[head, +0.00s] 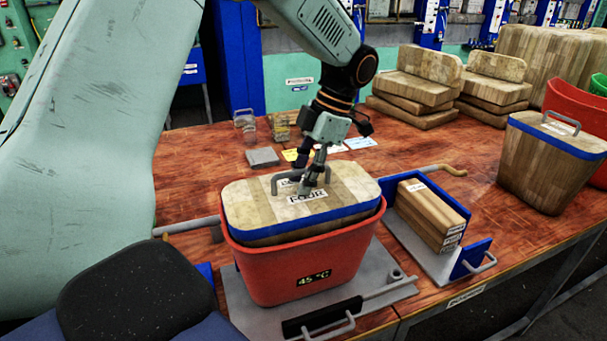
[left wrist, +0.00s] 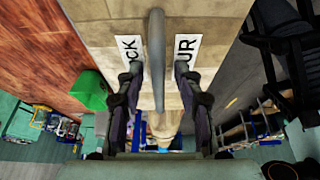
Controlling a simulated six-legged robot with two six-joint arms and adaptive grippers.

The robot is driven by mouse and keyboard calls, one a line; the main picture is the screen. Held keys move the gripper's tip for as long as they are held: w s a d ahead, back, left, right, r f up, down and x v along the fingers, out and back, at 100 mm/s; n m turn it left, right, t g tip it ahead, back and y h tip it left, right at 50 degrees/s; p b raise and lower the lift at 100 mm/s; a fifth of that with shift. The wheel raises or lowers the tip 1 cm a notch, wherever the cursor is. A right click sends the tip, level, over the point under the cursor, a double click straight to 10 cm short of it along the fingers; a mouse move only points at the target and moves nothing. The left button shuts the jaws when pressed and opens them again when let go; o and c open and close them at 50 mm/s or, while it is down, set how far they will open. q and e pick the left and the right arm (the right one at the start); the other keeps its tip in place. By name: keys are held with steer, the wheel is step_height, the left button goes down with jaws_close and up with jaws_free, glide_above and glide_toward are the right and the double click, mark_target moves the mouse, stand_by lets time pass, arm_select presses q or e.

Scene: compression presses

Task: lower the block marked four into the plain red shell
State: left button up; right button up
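The wooden block marked four (head: 345,186), with a blue band and a grey handle on top, sits level in the mouth of a red shell (head: 270,268). Its top and blue band stand above the rim; its lower part is hidden inside the shell. The shell bears a "45 °C" display. My left gripper (head: 315,190) is just above the block, at its handle. In the left wrist view, the open fingers (left wrist: 160,75) straddle the handle bar (left wrist: 157,45), with gaps on both sides, over the split label. My right gripper is not in view.
The shell stands on a grey plate (head: 240,306) with levers. To its right, wooden slabs (head: 430,212) lie in a blue-ended frame. Another blue-banded block (head: 550,165) stands at the right, near red and green shells. Cards lie behind on the table.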

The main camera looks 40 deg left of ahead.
arm_select(q)
steer(key=v, duration=1)
steer(key=shift+w+r, duration=0.1)
steer(key=shift+r, duration=0.2)
steer(key=shift+w+r, duration=0.3)
steer(key=shift+r, duration=0.35)
steer(key=shift+s+d, duration=0.1)
